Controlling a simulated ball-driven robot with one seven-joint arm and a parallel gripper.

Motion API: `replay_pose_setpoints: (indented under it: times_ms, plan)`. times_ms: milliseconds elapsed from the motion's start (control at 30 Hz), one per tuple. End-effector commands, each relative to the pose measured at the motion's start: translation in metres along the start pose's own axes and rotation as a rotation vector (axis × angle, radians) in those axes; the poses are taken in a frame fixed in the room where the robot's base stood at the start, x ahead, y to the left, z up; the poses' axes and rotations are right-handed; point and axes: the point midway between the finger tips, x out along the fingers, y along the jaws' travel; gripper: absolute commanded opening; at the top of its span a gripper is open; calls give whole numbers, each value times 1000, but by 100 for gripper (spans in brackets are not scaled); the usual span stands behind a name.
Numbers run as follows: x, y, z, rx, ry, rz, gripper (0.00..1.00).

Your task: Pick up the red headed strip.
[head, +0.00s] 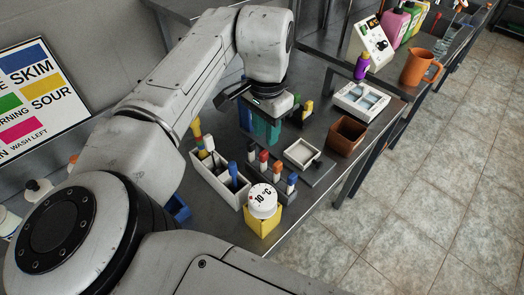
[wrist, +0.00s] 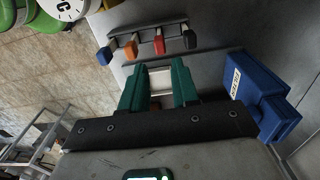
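The red headed strip (head: 264,156) stands upright in a row with other strips on the bench in the head view. Its red head also shows in the wrist view (wrist: 158,44), above and beyond my fingertips. My gripper (head: 265,136) is behind the row in the head view. Its two green fingers stand apart in the wrist view (wrist: 158,67), with nothing held between them. The lower part of the red strip is hard to make out.
A white bin with coloured-handled tools (head: 216,168) stands left of the row. A yellow block with a white round "10 °C" dial (head: 263,201) is in front. A small white tray (head: 302,152) lies to the right. A blue box (wrist: 256,92) is beside my fingers.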

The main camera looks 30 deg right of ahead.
Motion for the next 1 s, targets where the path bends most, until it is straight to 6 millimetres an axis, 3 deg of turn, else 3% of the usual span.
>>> replay_pose_setpoints:
  times_ms: [1000]
  plan:
    - [106, 0, 6, -7, -9, 3, 30]
